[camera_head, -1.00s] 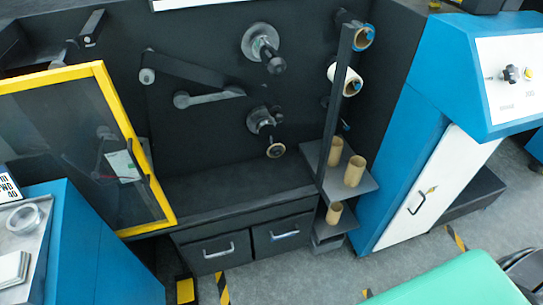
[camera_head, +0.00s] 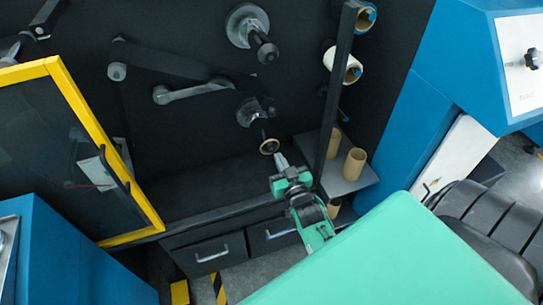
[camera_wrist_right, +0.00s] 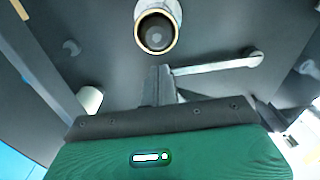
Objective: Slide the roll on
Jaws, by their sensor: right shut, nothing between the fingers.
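A tan cardboard ring (camera_head: 270,146) shows end-on, in front of and below the lower spindle hub (camera_head: 250,112) on the dark machine face. In the right wrist view the ring (camera_wrist_right: 156,50) faces the camera, with a grey round end (camera_wrist_right: 156,37) inside it. A white roll (camera_head: 343,65) sits on the rack. My right gripper (camera_head: 280,159) has its fingers together and empty, tips just below and right of the ring; I cannot tell if they touch it. The right wrist view shows its closed fingers (camera_wrist_right: 158,85) beneath the ring. My left gripper is out of view.
An upper spindle (camera_head: 263,47) and grey lever arm (camera_head: 195,90) stick out of the machine. A dark post (camera_head: 334,100) and shelf with tan cores (camera_head: 354,164) stand right of my gripper. A yellow-framed door (camera_head: 86,95) is at left, a blue cabinet (camera_head: 425,105) at right.

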